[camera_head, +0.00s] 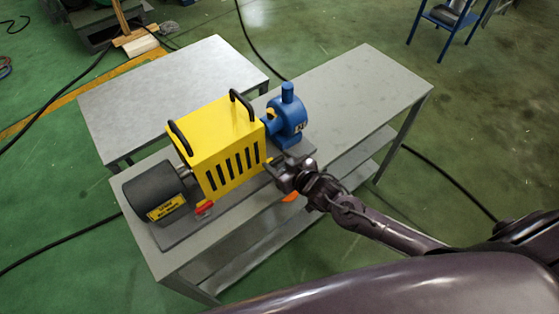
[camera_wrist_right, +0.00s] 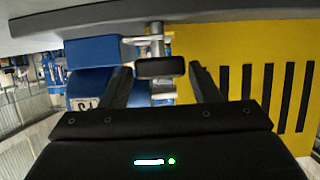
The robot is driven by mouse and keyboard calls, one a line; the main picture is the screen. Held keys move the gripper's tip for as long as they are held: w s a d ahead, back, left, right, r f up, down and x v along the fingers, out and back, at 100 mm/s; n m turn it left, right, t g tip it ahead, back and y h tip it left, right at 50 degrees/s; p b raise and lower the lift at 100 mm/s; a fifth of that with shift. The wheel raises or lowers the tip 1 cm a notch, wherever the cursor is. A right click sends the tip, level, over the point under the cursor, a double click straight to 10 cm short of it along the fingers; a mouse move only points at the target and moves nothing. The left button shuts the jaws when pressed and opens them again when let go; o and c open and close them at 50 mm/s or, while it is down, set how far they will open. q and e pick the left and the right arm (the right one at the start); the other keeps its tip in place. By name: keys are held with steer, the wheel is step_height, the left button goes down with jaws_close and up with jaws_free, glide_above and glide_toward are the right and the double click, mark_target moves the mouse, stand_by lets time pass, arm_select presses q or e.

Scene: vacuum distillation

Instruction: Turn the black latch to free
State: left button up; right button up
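In the right wrist view, the black latch (camera_wrist_right: 160,67) is a dark rounded block on a short metal stem, in front of the border between the yellow cover and the blue machine. My right gripper (camera_wrist_right: 158,72) is open, with one finger on each side of the latch and a visible gap to both. In the head view, my right gripper (camera_head: 274,168) is at the near right end of the yellow cover (camera_head: 222,145), below the blue pump (camera_head: 289,118). The latch cannot be made out there. My left gripper is not in view.
The machine stands on a grey bench (camera_head: 350,90), with a black motor (camera_head: 155,192) at its left end. Black handles (camera_head: 241,104) rise from the cover. The bench's right part is clear.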

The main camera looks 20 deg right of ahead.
steer(key=shift+o, duration=1.1)
steer(key=b+v, duration=0.1)
steer(key=v, duration=0.6)
steer(key=shift+s, duration=0.35)
steer(key=shift+d+r, duration=0.1)
